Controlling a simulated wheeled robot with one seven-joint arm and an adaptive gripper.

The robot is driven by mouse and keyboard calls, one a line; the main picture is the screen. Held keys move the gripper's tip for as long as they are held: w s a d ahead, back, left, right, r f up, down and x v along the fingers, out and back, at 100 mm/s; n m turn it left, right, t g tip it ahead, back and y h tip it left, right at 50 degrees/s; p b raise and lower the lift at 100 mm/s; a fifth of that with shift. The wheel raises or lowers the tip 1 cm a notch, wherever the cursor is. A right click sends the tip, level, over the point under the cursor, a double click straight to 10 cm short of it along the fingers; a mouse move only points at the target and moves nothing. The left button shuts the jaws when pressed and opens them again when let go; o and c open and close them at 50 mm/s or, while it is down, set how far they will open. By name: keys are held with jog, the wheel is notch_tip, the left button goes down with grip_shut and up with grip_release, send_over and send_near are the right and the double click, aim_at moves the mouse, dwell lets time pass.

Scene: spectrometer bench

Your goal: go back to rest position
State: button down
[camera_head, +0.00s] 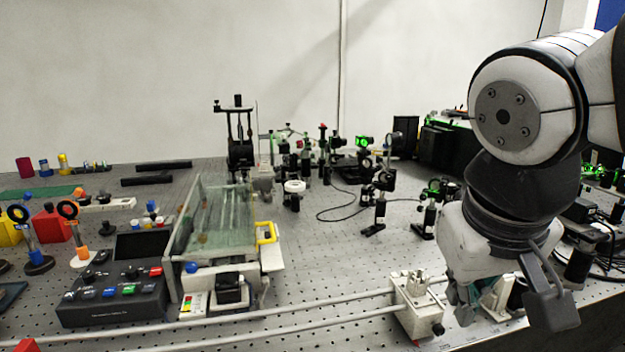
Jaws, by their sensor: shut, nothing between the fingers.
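My arm comes in from the right edge and bends down over the right front of the bench (330,265).
A clear-walled enclosure with a yellow handle (266,233) and a black control box with coloured buttons (115,296) stand left. Two pale rails (300,309) cross the front. Optical mounts (380,212) stand at centre-right. Cables and black equipment (590,225) lie beside my arm.

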jog(key=s+d+f+m+g+y, duration=0.1)
jog(key=s+f, duration=0.2)
jog(key=s, duration=0.4)
jog(key=s+d+f+g+y, duration=0.1)
jog(key=s+f, duration=0.3)
jog(key=s, duration=0.2)
notch_tip(320, 180, up, 16)
jog(key=t+p, duration=0.2)
jog(key=p, duration=1.1)
jog(key=shift+f, duration=0.15)
jog(key=shift+d, duration=0.1)
